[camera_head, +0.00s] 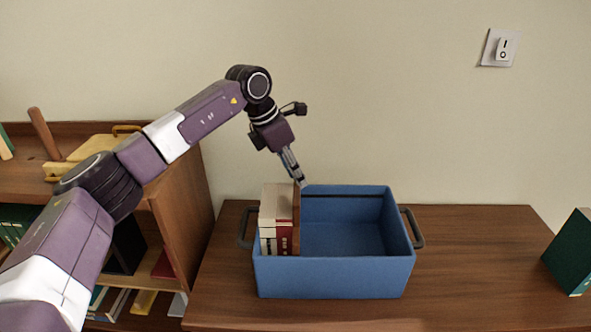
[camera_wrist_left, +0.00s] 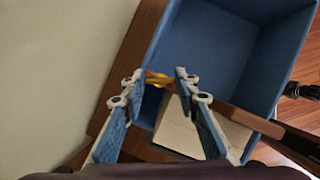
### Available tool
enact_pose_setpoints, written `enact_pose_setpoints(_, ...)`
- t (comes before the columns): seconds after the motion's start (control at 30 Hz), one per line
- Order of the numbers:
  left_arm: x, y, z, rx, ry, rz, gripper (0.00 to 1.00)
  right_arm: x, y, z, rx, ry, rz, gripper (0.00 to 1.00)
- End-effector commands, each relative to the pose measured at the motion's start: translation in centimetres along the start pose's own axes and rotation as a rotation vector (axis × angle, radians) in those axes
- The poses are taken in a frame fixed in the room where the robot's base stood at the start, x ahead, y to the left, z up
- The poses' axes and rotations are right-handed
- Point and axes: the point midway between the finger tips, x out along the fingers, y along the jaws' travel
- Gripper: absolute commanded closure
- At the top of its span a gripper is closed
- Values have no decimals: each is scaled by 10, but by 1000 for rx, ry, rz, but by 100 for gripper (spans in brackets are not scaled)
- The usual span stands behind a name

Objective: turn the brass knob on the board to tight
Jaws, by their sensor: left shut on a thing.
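The brass knob (camera_wrist_left: 158,79) shows yellow between the fingertips in the left wrist view, mostly covered by them; its dial position cannot be read. It sits on the edge of a thin brown board (camera_wrist_left: 250,120). In the head view the board (camera_head: 296,222) stands upright inside the blue bin, beside the books. My left gripper (camera_head: 299,181) reaches down to the board's top and hides the knob there. In the left wrist view the gripper (camera_wrist_left: 158,75) is shut on the knob, with a finger on each side.
The blue bin (camera_head: 335,277) stands on a wooden cabinet top (camera_head: 470,270); its right side is empty. Pale and red books (camera_head: 276,215) fill its left end. A green book (camera_head: 570,255) stands at far right. A wall switch (camera_head: 503,48) is above. Shelves are at left.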

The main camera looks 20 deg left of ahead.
Motion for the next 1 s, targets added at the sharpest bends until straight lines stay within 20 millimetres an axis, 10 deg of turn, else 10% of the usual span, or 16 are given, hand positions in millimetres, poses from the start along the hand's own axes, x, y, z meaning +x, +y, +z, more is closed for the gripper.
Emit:
enact_pose_setpoints(0.7, -2, 2, 1, 66, -2, -23, 96, -5, -2, -2, 0, 1, -2, 0)
enact_pose_setpoints(0.73, -2, 2, 1, 66, -2, -23, 68, -5, -2, -2, 0, 1, -2, 0)
enact_pose_setpoints(1.0, -1, 1, 0, 65, 0, -25, 54, -5, -2, -2, 0, 1, -2, 0)
